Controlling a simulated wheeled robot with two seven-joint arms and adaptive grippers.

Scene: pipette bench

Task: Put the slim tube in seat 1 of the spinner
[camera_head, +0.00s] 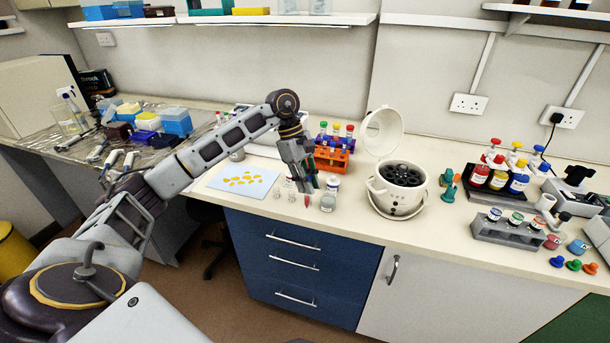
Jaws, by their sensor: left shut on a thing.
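The spinner (383,203) is a small white round centrifuge standing on the bench near the middle. Its lid (383,132) is raised and its dark rotor (402,174) with several round seats shows. The seat numbers are too small to read. My left gripper (304,184) points down over the bench, left of the spinner and apart from it. It is shut on the slim tube (307,200), whose reddish lower end shows below the fingers. The rest of the tube is hidden by the fingers. My right gripper is out of view.
An orange rack (333,156) with capped tubes stands behind my left gripper. A small labelled jar (329,195) is just right of the fingers. A pale sheet with yellow dots (244,181) lies to the left. A grey rack (507,230) of vials stands right of the spinner.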

